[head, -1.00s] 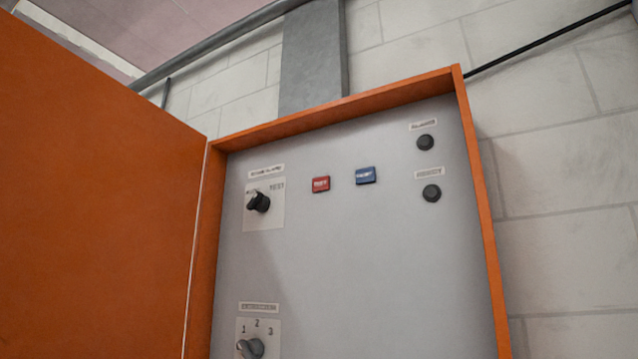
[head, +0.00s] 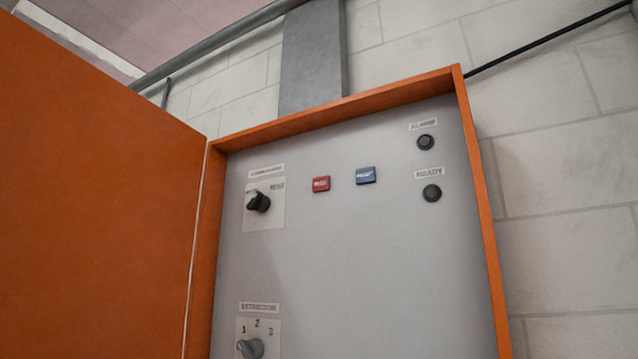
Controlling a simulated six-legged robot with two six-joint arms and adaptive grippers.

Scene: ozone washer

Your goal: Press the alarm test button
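A grey control panel (head: 350,270) sits inside an orange cabinet frame. Near its top are a red square button (head: 321,184) and a blue square button (head: 366,175) side by side; their lettering is too blurred to read surely. At the upper right is a round black fitting (head: 425,142) under a small blurred label, and below it another round black fitting (head: 432,193) under a label that seems to read "READY". I cannot tell which one is the alarm test button. Neither gripper is in view.
The orange cabinet door (head: 90,190) stands open on the left. A black rotary knob (head: 259,202) is at the panel's upper left, and a numbered grey selector knob (head: 250,348) is at the bottom. A grey duct (head: 313,60) and a block wall (head: 560,150) are behind.

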